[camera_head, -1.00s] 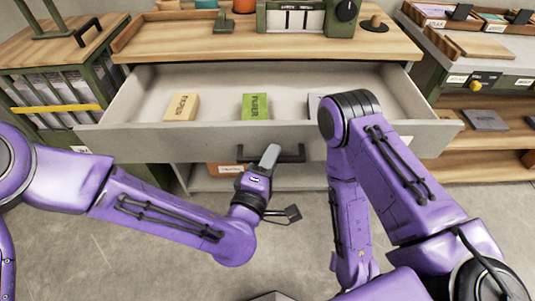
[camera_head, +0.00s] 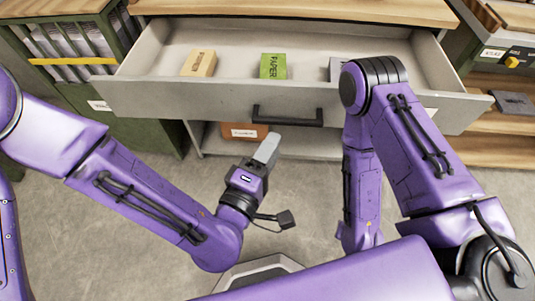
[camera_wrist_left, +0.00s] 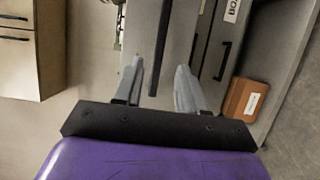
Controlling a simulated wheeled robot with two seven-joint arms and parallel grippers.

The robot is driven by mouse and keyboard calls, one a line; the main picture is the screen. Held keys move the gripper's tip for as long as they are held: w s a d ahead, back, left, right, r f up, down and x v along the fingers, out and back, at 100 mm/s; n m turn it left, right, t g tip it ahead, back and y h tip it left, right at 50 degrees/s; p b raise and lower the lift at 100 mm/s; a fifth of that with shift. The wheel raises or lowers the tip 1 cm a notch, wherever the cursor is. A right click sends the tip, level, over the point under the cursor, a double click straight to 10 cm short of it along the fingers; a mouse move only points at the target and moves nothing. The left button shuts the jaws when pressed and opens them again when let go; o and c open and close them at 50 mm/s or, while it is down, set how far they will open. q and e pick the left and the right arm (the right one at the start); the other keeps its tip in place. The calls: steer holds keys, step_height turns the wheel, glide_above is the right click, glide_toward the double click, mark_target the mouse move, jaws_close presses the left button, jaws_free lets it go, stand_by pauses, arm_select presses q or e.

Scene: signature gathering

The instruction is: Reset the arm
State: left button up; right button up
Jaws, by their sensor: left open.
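My left gripper (camera_head: 268,152) is in front of the open drawer, below its black handle (camera_head: 287,117) in the head view, and holds nothing. In the left wrist view its two grey fingers (camera_wrist_left: 158,85) are apart with nothing between them. The dark handle bar (camera_wrist_left: 160,45) shows beyond and between the fingers, clear of them. My right arm (camera_head: 405,130) stands bent in front of the drawer's right part; its gripper is not visible in the head view.
The grey drawer (camera_head: 150,97) is pulled out and holds a tan block (camera_head: 199,63), a green block (camera_head: 273,66) and a partly hidden grey item (camera_head: 335,70). An orange-brown box (camera_head: 243,131) sits on the shelf below. Grey floor (camera_head: 90,210) lies open at left.

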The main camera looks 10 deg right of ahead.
arm_select(q)
steer(key=shift+v, duration=0.95)
steer(key=w+a+f+m+g+y, duration=0.15)
steer(key=a+f+y, duration=0.25)
steer(key=a+f, duration=0.45)
steer(key=a+f+m+g+y, duration=0.2)
steer(key=a+f+g+y, duration=0.3)
steer(key=f, duration=0.6)
steer(key=s+a+f+g+y, duration=0.1)
steer(key=s+a+f+y, duration=0.15)
steer(key=a+f, duration=0.4)
steer(key=s+a+f+g+y, duration=0.1)
steer(key=s+a+f, duration=0.25)
steer(key=a, duration=0.55)
steer(key=s+a+f+g+y, duration=0.2)
steer(key=s+a+f+y, duration=0.1)
steer(key=s+a, duration=0.6)
step_height(320, 180, up, 13)
steer(key=w+p, duration=0.1)
steer(key=p, duration=1.1)
steer(key=shift+d+p, duration=0.35)
